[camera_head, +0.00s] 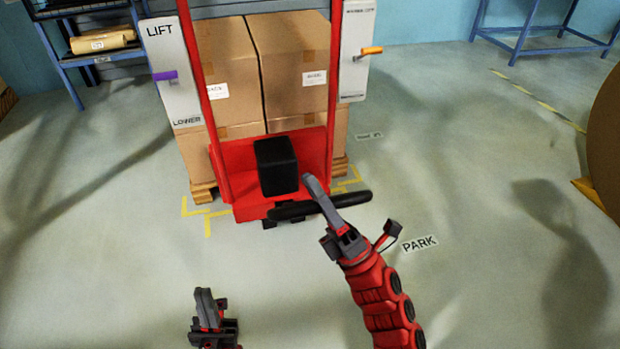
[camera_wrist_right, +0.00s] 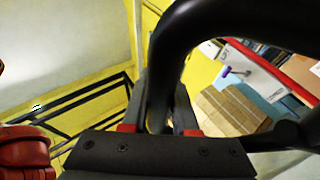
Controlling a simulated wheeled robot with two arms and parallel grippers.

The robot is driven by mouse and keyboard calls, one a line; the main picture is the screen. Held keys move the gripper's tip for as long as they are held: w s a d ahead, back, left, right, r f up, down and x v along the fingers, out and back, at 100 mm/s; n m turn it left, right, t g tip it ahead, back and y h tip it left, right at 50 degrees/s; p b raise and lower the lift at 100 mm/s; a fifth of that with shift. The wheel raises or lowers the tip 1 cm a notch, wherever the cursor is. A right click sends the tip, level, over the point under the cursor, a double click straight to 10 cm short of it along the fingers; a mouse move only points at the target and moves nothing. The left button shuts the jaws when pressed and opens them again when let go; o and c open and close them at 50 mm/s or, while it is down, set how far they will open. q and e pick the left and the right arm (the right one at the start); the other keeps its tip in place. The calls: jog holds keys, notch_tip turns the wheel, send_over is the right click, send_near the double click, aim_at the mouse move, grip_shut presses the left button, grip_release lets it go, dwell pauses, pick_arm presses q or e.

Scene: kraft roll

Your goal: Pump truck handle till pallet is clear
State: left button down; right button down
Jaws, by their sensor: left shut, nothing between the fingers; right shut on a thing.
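The red pallet truck (camera_head: 232,165) stands at the top centre of the head view. Its black handle (camera_head: 291,211) sticks out low at the front, below a black block. My right gripper (camera_head: 316,190) is shut on the handle; in the right wrist view the black handle bar (camera_wrist_right: 165,60) passes between its fingers. The wooden pallet (camera_head: 202,193) shows at both sides of the truck under stacked cardboard boxes (camera_head: 228,70). I cannot tell whether the pallet touches the floor. My left gripper (camera_head: 205,303) is shut and empty, low over the floor, apart from the truck.
A LIFT/LOWER panel (camera_head: 182,100) with a purple lever (camera_head: 165,76) is left of the mast. Another panel (camera_head: 353,60) with an orange lever (camera_head: 372,51) is on the right. Blue racks stand behind. A large brown roll (camera_head: 608,130) is at the right edge. The front floor is clear.

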jog(key=shift+s+d+f, duration=0.1)
jog(key=shift+s+f, duration=0.15)
jog(key=shift+f, duration=0.05)
jog(key=c, duration=0.7)
grip_release()
jog(key=p+v, duration=0.2)
jog(key=v, duration=1.5)
jog(key=shift+s+f, duration=0.1)
jog(key=shift+f, duration=0.1)
